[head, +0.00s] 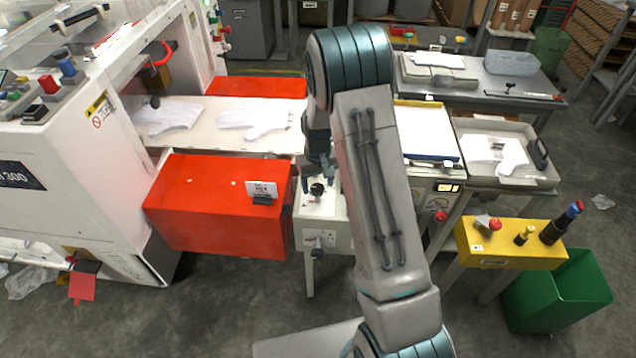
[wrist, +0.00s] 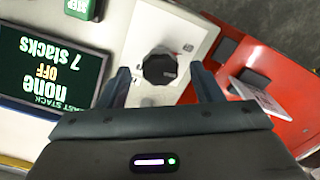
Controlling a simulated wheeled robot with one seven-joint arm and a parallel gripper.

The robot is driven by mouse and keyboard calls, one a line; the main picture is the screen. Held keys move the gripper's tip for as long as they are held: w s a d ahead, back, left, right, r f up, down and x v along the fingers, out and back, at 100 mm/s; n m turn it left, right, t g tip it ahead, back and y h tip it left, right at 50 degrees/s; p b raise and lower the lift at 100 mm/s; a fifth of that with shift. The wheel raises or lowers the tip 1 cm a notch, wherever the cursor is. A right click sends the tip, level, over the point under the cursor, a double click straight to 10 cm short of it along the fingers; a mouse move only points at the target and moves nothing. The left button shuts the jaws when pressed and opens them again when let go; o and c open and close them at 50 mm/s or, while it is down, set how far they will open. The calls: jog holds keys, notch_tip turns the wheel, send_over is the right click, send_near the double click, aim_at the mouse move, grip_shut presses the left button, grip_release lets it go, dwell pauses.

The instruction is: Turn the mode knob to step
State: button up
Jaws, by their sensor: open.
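The black mode knob (head: 317,189) sits on top of a small white control box (head: 322,212), beside the red housing. In the wrist view, the dark faceted knob (wrist: 160,67) stands on a white plate, between my fingers and slightly ahead of them. My gripper (head: 318,172) is open and points down just above the knob; its fingers (wrist: 162,88) show on both sides with a gap to it. A green label (wrist: 80,7) at the top edge appears to read STEP upside down. Whether the fingers reach down to the knob's height I cannot tell.
A dark display (wrist: 50,67) beside the plate reads OFF and none, upside down. A red housing (head: 215,205) with a small white card (head: 262,190) borders the box on the left. A yellow box (head: 510,243) with buttons stands at right.

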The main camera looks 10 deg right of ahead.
jog(key=shift+f, duration=0.75)
jog(key=c, duration=1)
jog(key=shift+m+b, duration=0.3)
jog(key=shift+m, duration=0.1)
jog(key=shift+f+m+b, duration=0.1)
jog(key=shift+m+b, duration=0.35)
jog(key=shift+m, duration=0.15)
jog(key=m+b, duration=0.1)
jog(key=m, duration=0.2)
jog(key=shift+a+b, duration=0.1)
jog(key=shift+b, duration=0.2)
jog(key=m+b, duration=0.1)
jog(key=m, duration=0.5)
jog(key=shift+m, duration=0.4)
